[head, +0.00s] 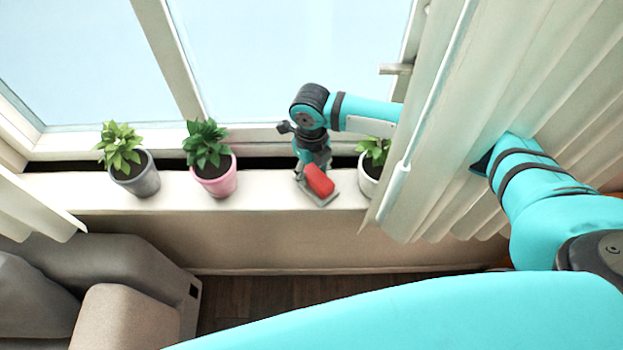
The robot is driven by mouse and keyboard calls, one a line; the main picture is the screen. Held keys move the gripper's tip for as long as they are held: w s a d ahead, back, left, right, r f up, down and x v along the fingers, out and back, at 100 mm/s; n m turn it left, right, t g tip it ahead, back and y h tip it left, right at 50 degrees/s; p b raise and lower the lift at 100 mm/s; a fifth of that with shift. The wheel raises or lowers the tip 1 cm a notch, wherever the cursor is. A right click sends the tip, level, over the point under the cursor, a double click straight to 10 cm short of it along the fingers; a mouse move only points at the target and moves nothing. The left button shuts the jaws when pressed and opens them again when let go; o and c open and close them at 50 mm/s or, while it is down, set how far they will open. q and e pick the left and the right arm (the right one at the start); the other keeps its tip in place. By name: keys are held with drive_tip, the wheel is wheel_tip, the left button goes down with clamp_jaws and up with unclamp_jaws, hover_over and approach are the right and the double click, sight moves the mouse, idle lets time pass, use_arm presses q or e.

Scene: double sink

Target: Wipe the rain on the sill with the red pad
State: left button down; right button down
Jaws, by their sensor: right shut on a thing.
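The red pad (319,180) is at the white sill (270,195), between the pink pot and the white pot. My right gripper (312,170) is shut on the red pad, reaching down from above. The pad is tilted, with a grey edge under it near the sill's front edge. I cannot tell whether it touches the sill. No rain drops can be made out on the sill. My left gripper is not in view.
A grey pot (140,178) and a pink pot (216,180) with plants stand on the sill to the left. A white pot (371,180) stands close right, partly behind the curtain (450,130). A grey sofa (120,280) is below left. The sill between pink pot and pad is clear.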

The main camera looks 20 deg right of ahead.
sight(312, 193)
drive_tip(key=shift+w+d+b, duration=0.3)
drive_tip(key=shift+w+b, duration=0.2)
drive_tip(key=shift+w, duration=0.4)
drive_tip(key=shift+w+d+b, duration=0.25)
drive_tip(key=shift+w+b, duration=0.2)
drive_tip(key=shift+w, duration=0.45)
drive_tip(key=shift+r, duration=0.25)
drive_tip(key=shift+w+r+p, duration=0.1)
drive_tip(key=shift+r+p, duration=0.05)
drive_tip(key=shift+p, duration=0.15)
drive_tip(key=shift+s+p, duration=0.2)
drive_tip(key=shift+p, duration=0.2)
drive_tip(key=shift+s+a+p, duration=0.2)
drive_tip(key=shift+s+p, duration=0.3)
drive_tip(key=shift+p, duration=0.15)
drive_tip(key=shift+s+a+f, duration=0.15)
drive_tip(key=shift+s+f, duration=0.2)
drive_tip(key=shift+s, duration=0.3)
drive_tip(key=shift+s+a+f, duration=0.1)
drive_tip(key=shift+s+a, duration=0.1)
drive_tip(key=shift+s, duration=0.6)
drive_tip(key=shift+s+a+f, duration=0.1)
drive_tip(key=shift+s+a, duration=0.15)
drive_tip(key=shift+s, duration=0.55)
drive_tip(key=shift+s+a+f, duration=0.1)
drive_tip(key=shift+s+a, duration=0.1)
drive_tip(key=shift+s, duration=0.6)
drive_tip(key=shift+s+f, duration=0.1)
drive_tip(key=shift+s, duration=0.05)
